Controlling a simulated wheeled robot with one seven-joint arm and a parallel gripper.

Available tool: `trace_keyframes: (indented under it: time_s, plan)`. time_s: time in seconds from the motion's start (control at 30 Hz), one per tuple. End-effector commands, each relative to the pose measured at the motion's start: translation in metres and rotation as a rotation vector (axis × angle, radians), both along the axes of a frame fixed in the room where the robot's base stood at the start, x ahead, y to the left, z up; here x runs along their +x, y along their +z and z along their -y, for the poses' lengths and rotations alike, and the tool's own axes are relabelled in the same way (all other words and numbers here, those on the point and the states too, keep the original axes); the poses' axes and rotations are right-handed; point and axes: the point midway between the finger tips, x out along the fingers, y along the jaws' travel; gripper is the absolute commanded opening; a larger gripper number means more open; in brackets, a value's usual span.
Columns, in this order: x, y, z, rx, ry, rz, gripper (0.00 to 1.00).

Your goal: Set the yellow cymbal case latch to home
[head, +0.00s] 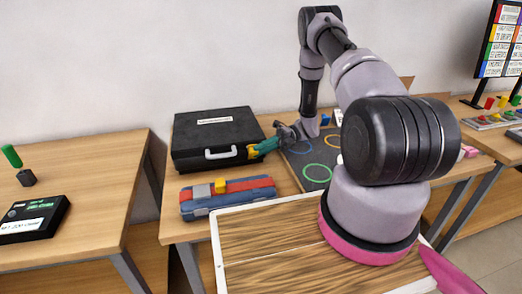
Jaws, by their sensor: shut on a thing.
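A black case (212,130) with a pale label and a white handle (221,153) lies closed on the middle table. A yellow latch (253,152) shows at the right end of its front face. My gripper (258,148) reaches in from the right and is shut on this yellow latch. The fingers partly hide the latch, so its exact setting cannot be told. The label is too small to read.
A blue and red case (250,193) with a grey and a yellow block (220,185) on it lies in front. A dark board with coloured rings (317,172) lies right. A wood-grained panel (270,250) fills the foreground. The left table holds a black box (30,218).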

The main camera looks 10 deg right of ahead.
Motion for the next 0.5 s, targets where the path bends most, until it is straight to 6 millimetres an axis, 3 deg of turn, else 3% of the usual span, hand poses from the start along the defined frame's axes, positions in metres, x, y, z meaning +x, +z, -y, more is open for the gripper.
trace_keyframes:
  time_s: [0.17,0.2,0.27,0.5]
  plan:
    - [0.0008,-0.0002,0.0006,-0.001,-0.002,0.003,0.0]
    - [0.0008,-0.0002,0.0006,-0.001,-0.002,0.003,0.3]
    - [0.0007,-0.0002,0.0007,-0.001,-0.002,0.003,0.53]
    - [0.0003,-0.0002,0.0002,0.0,-0.001,0.002,0.53]
